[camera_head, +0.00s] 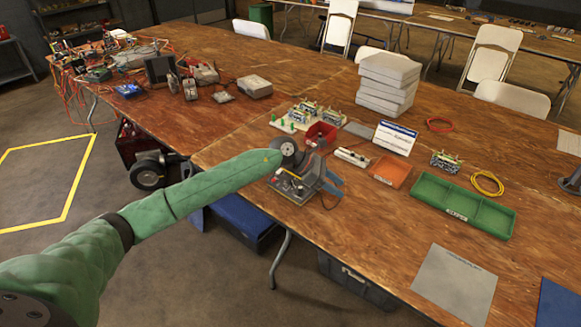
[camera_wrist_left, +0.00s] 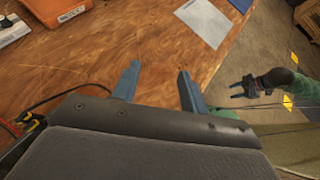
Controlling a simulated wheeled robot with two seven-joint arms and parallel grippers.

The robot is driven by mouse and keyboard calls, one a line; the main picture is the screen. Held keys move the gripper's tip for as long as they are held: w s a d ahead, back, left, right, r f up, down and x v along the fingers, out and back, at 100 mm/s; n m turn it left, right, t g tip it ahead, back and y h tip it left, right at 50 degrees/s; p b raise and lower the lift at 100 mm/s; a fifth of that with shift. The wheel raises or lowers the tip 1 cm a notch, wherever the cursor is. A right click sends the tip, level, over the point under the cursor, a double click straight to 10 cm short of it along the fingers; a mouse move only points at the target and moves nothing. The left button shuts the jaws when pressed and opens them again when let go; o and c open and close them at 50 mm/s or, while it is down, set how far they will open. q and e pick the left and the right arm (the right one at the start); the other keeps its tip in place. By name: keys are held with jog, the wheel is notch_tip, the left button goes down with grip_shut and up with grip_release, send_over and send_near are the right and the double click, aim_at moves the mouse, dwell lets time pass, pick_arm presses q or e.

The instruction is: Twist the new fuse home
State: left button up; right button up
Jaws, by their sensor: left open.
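I cannot pick out the new fuse or its socket for sure in either view. My left gripper (camera_head: 336,183) is over the front part of the wooden table in the head view, its blue fingers pointing right. In the left wrist view its two fingers (camera_wrist_left: 158,86) stand apart, with only bare table between them. The gripper is open and empty. My right gripper (camera_wrist_left: 240,90) shows small at the right of the left wrist view, beyond the table edge. Its dark fingers look parted, with nothing seen between them.
Near the left gripper are a red bin (camera_head: 321,133), a white strip-shaped device (camera_head: 352,157) and an orange tray (camera_head: 391,172). A green divided tray (camera_head: 463,210), a grey mat (camera_head: 455,283) and a circuit board (camera_head: 445,161) lie to the right. Bare wood lies between.

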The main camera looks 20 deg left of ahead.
aim_at(300, 187)
pick_arm(q)
jog(key=w+a+m+g+y, duration=0.1)
jog(key=w+a+y, duration=0.15)
jog(key=a, duration=0.55)
jog(key=w+a+m+y, duration=0.15)
jog(key=a+y, duration=0.25)
jog(key=a, duration=0.4)
jog(key=p+x, duration=0.2)
jog(key=x, duration=0.5)
jog(key=shift+a+f+p, duration=0.15)
jog(key=shift+f+p, duration=0.05)
jog(key=shift+p, duration=0.15)
jog(key=shift+d+f, duration=0.2)
jog(key=shift+f, duration=0.4)
pick_arm(e)
jog(key=s+f, duration=0.3)
jog(key=f, duration=1.1)
jog(key=shift+d+f, duration=0.15)
jog(key=shift+d, duration=0.1)
pick_arm(q)
jog(key=c, duration=0.8)
jog(key=o, duration=0.8)
jog(key=shift+r, duration=0.1)
